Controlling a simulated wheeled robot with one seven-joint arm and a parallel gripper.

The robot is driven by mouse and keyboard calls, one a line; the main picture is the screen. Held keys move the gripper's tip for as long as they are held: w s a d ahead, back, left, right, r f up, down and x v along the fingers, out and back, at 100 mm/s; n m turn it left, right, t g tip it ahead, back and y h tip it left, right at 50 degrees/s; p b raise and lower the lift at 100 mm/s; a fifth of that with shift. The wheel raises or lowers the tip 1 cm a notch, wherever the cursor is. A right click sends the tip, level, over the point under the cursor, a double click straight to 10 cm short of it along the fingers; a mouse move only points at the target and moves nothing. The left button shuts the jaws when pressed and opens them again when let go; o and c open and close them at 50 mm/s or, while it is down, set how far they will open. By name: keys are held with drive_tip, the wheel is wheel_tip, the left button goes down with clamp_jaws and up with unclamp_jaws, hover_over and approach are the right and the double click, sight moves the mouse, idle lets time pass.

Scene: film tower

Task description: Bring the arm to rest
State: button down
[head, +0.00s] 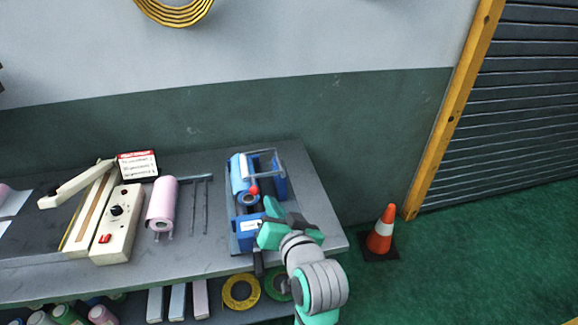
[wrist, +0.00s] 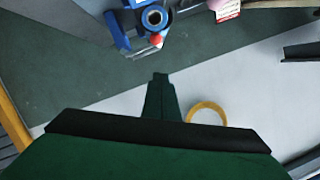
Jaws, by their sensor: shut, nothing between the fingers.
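My arm reaches up from the bottom of the head view. My teal gripper (head: 268,222) is shut and empty, over the front right part of a blue machine (head: 279,188) on the bench. I cannot tell whether it touches the machine. The machine carries a light blue roll (head: 238,172) and a red knob (head: 253,190). In the wrist view my closed dark green fingers (wrist: 160,80) point up the picture. The blue machine (wrist: 118,32) with its red knob (wrist: 156,39) shows beyond them, with a gap in the picture.
The grey bench (head: 190,250) also holds a pink roll (head: 161,202), a cream control box (head: 118,225), a long sealer (head: 88,205) and a red-and-white sign (head: 138,165). Tape rolls (head: 241,292) lie on the shelf below. An orange cone (head: 381,230) stands right of the bench on open green floor.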

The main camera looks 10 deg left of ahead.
drive_tip(key=s+d+f+m+t+h, duration=0.1)
drive_tip(key=s+d+f+m+h, duration=0.15)
drive_tip(key=s+d+f, duration=0.55)
drive_tip(key=s+d+f+m+t+h, duration=0.1)
drive_tip(key=s+d+f+t+h, duration=0.2)
drive_tip(key=f, duration=0.9)
drive_tip(key=s+d+f+n+h, duration=0.1)
drive_tip(key=s+d, duration=0.1)
drive_tip(key=s, duration=1)
drive_tip(key=s+d+f+n+h, duration=0.1)
drive_tip(key=s+d+f+h, duration=0.1)
drive_tip(key=s, duration=1)
drive_tip(key=shift+s+d+g, duration=0.35)
drive_tip(key=shift+d+g, duration=0.05)
drive_tip(key=shift+n, duration=0.25)
